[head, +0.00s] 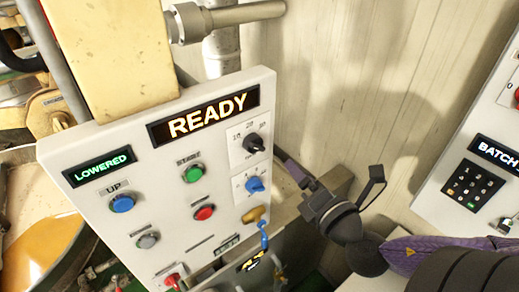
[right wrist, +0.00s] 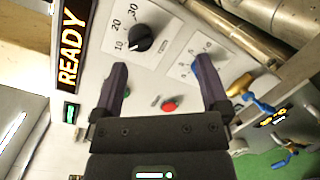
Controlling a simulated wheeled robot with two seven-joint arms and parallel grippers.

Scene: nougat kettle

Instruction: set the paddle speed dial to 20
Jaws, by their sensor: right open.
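The paddle speed dial, seen as a black knob (head: 253,143) on a white plate marked 10, 20 and 30, sits at the upper right of the white control panel (head: 130,235). In the right wrist view the black knob (right wrist: 141,39) is unobstructed, above and between the fingers; its pointer seems to be on the 10 side, but the exact setting is hard to read. My right gripper (head: 327,165) is open and empty, to the right of the dial and apart from it. Its two fingers also show in the right wrist view (right wrist: 158,68). My left gripper is out of view.
A READY display (head: 205,115) tops the panel. A keypad panel (head: 472,187) stands at right.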

